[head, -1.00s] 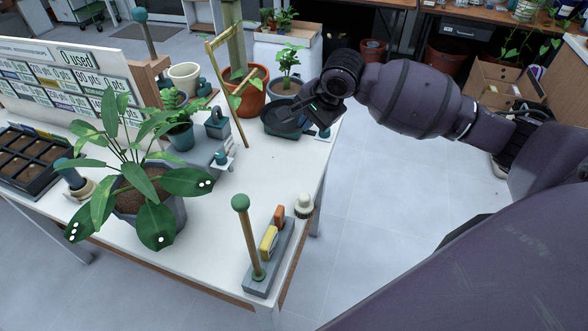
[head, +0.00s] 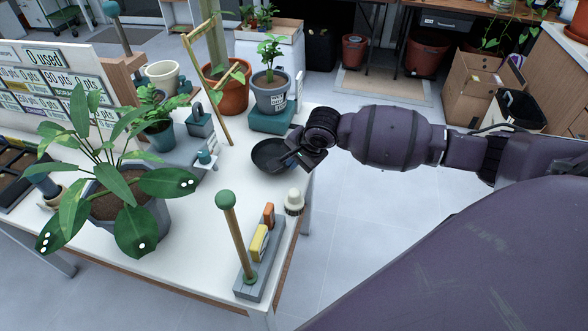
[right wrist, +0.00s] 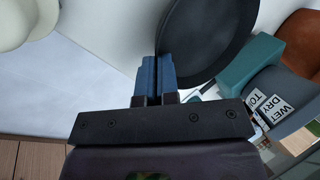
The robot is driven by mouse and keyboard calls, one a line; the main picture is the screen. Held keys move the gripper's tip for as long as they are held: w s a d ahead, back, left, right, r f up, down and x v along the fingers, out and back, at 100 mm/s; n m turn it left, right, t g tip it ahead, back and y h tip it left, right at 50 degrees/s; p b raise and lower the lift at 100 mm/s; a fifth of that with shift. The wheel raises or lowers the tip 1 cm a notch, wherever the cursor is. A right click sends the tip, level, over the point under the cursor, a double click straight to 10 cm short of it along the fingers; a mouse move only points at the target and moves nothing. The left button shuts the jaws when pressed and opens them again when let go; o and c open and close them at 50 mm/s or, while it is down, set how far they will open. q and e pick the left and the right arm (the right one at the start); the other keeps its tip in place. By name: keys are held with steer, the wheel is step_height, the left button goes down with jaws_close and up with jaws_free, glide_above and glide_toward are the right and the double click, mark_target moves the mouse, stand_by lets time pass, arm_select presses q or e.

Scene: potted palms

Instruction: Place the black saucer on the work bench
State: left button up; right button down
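The black saucer (head: 270,153) is a shallow round dish at the far right part of the white work bench (head: 190,235). It is in front of the teal block under a grey pot. My right gripper (head: 284,163) comes in from the right and is shut on the saucer's near right rim. In the right wrist view, the blue fingers (right wrist: 158,78) are close together at the edge of the dark saucer (right wrist: 205,40). The saucer is over or on the bench top; I cannot tell whether its underside touches. My left gripper is out of view.
The grey pot (head: 271,98) on the teal block (head: 263,119) stands just behind the saucer. A white-topped knob (head: 294,202) and a grey tool holder (head: 248,287) stand nearer. A large potted plant (head: 165,208) is at left. Bare bench lies between them.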

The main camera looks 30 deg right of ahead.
mark_target(290, 174)
step_height(290, 174, down, 3)
steer(key=shift+f, duration=0.1)
stand_by(0.3)
steer(key=c, duration=1.7)
jaws_free()
steer(key=shift+o, duration=0.2)
